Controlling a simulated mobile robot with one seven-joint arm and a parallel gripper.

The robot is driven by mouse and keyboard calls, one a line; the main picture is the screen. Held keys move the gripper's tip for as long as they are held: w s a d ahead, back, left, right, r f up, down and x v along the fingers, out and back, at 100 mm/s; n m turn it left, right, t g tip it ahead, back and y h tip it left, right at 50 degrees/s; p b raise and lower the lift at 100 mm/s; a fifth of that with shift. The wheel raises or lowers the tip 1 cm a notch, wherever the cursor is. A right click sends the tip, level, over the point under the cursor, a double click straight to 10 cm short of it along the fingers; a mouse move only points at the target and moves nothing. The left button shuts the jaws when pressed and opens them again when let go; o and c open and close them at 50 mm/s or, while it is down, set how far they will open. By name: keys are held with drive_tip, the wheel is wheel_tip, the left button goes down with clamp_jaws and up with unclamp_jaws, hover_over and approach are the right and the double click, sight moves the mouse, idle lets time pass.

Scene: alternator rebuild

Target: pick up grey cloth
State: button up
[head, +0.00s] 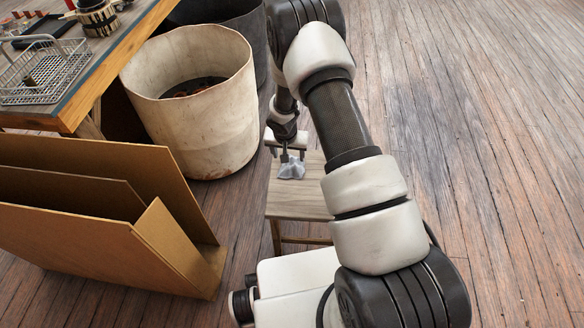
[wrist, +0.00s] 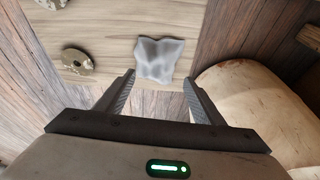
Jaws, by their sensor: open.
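The grey cloth (head: 291,168) lies crumpled on the small wooden stool (head: 296,205) in the head view. In the wrist view the cloth (wrist: 159,60) lies on the wooden top, just beyond the fingertips and roughly centred between them. My gripper (wrist: 160,82) is open and empty, with its fingers pointing toward the cloth. In the head view my gripper (head: 286,155) hangs over the stool top close to the cloth, and my arm hides part of the stool.
A round metal part (wrist: 77,61) lies on the stool top left of the cloth. A large off-white bin (head: 215,125) stands behind the stool. An open cardboard box (head: 70,240) is at left. A workbench with a wire basket (head: 45,75) is at upper left. The floor at right is clear.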

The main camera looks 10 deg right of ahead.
sight(292, 163)
drive_tip(key=shift+x, duration=1.2)
drive_tip(key=x, duration=0.1)
drive_tip(key=b+x, duration=0.1)
drive_tip(key=x, duration=0.3)
drive_tip(key=shift+s+d+b, duration=0.15)
drive_tip(key=shift+d+b, duration=0.2)
drive_tip(key=shift+c, duration=0.2)
drive_tip(key=c, duration=1.1)
